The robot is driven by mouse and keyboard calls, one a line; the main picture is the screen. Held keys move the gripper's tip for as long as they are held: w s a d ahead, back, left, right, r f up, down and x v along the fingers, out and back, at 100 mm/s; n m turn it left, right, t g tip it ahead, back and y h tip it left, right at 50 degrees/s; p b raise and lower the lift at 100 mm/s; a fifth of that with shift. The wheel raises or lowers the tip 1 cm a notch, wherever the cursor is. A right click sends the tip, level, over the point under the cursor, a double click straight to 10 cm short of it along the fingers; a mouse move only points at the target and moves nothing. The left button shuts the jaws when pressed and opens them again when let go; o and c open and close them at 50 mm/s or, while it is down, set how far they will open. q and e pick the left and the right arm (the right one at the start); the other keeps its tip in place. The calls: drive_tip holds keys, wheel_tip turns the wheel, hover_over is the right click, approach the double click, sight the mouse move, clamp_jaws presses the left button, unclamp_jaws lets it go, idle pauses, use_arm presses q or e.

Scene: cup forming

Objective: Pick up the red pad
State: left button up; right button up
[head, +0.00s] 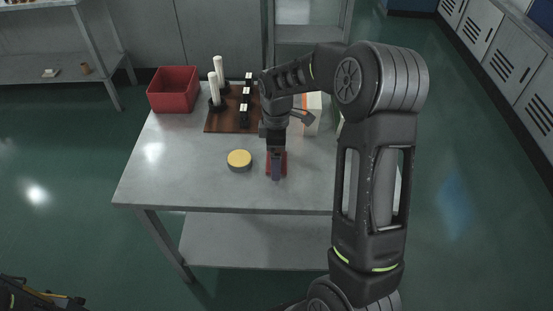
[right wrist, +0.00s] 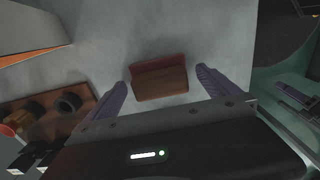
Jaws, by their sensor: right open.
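The red pad (head: 284,166) is a small block on the grey table, near its front middle. In the head view my right gripper is over it and hides part of it. In the right wrist view the pad (right wrist: 160,82) shows a brownish-red face and a redder side. It lies between the two spread purple-grey fingers of my right gripper (right wrist: 161,77), with a gap on each side. The right gripper (head: 276,172) is open and holds nothing. I do not see my left gripper.
A round yellow-topped disc (head: 239,160) is left of the pad on the table (head: 175,180). Behind are a brown board (head: 222,124) with white posts and black blocks, and a red bin (head: 173,90). A white box (head: 313,112) stands behind the arm. The table's front left is clear.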

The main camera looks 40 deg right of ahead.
drive_tip(key=shift+c, duration=0.3)
drive_tip(key=c, duration=1.3)
drive_tip(key=shift+c, duration=0.2)
wheel_tip(320, 180, up, 10)
idle(0.3)
